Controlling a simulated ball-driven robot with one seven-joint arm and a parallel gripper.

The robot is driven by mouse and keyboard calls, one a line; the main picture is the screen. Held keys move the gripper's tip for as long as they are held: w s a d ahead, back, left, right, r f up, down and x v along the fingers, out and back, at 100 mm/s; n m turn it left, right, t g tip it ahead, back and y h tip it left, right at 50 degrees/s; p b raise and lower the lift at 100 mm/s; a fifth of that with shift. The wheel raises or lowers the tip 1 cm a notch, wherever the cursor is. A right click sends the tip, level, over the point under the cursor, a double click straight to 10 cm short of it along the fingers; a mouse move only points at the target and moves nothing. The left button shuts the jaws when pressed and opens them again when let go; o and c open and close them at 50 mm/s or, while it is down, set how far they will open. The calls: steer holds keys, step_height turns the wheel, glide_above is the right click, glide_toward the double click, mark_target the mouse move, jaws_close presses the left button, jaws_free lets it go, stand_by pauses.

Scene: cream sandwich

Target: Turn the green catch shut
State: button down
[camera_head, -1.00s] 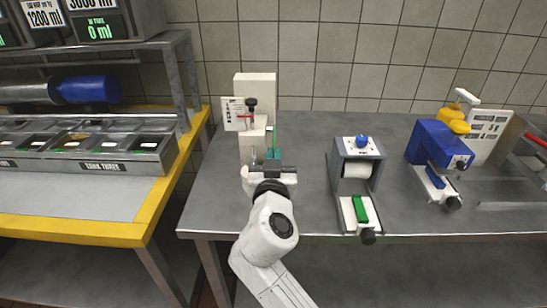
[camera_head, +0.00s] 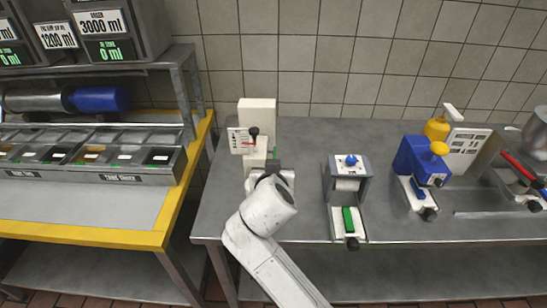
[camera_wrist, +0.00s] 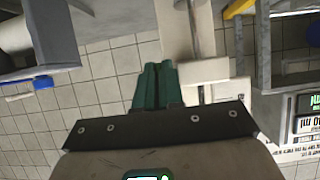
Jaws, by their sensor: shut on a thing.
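The pale press-like stand (camera_head: 258,112) stands at the left of the steel bench, with a small gauge card (camera_head: 241,141) and a black knob.
A grey roller device (camera_head: 345,185) with a blue knob and green block stands to the right. A blue and yellow device (camera_head: 418,158) stands farther right. A yellow-edged counter (camera_head: 170,215) with food bins is at the left. Bare bench lies between the devices.

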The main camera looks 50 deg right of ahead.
steer(key=shift+r+g+y+p, duration=0.5)
steer(key=shift+r+y+p, duration=0.2)
steer(key=shift+p, duration=1.25)
steer(key=c, duration=1.3)
jaws_free()
steer(key=shift+o, duration=0.2)
steer(key=shift+w+f, duration=0.1)
step_height(320, 180, down, 6)
steer(key=t+h+b, duration=0.4)
steer(key=h+b, duration=0.1)
steer(key=b, duration=1.4)
steer(key=b+v, duration=0.1)
steer(key=v, duration=0.9)
steer(key=shift+r+h+b, duration=0.3)
steer(key=shift+r+b, duration=0.05)
